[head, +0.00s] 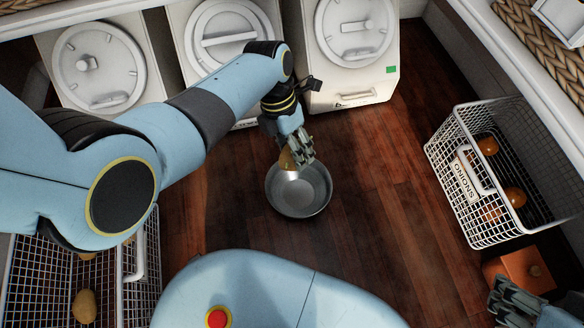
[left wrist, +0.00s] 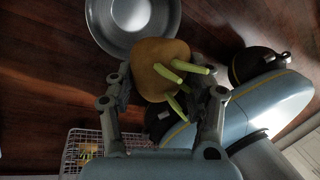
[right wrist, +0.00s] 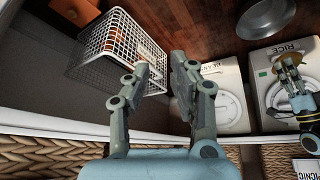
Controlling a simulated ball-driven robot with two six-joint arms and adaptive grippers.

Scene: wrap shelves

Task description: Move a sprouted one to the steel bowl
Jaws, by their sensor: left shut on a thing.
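A sprouted potato (left wrist: 158,68), tan with several green shoots, is gripped between the fingers of my left gripper (left wrist: 168,84). In the head view the potato (head: 287,160) shows beside my left gripper (head: 298,150), over the far rim of the steel bowl (head: 318,203). The bowl stands on the wooden floor and looks empty; it also shows in the left wrist view (left wrist: 112,46). My right gripper (right wrist: 160,66) is open and empty; part of it shows in the head view (head: 515,298) at the lower right.
A white wire basket labelled ONIONS (head: 468,195) with onions stands at right, near an orange-brown box (head: 520,268). A wire basket (head: 150,262) with a potato (head: 85,306) is at lower left. White bins (head: 352,75) line the back. The floor around the bowl is clear.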

